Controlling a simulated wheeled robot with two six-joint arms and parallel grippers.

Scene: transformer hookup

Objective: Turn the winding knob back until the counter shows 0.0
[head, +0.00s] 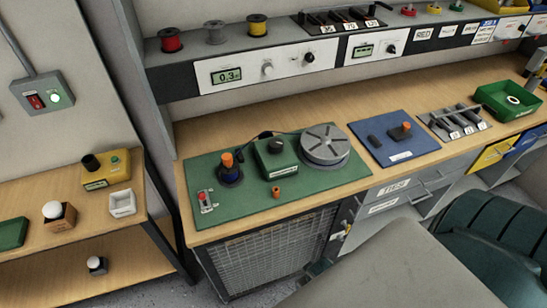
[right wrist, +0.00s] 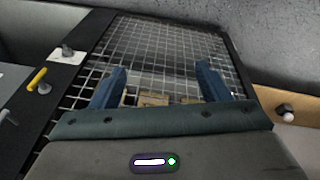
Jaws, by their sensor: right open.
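The counter (head: 227,75) is a small green display on a white panel under the back shelf, and it appears to read 0.3. To its right on the same panel are a pale knob (head: 267,69) and a second knob (head: 308,57); I cannot tell from their labels which is the winding knob. My right gripper (right wrist: 160,85) is open and empty in the right wrist view, its two blue fingers spread in front of a wire mesh. It is low and well apart from the counter panel. My left gripper is not in view.
The green mat (head: 225,205) on the bench holds a coil stand, a green box and a grey round plate (head: 325,144). A blue mat (head: 410,151) lies right of it. A second panel (head: 375,46) has its own display and black knob. Spools stand on the shelf above.

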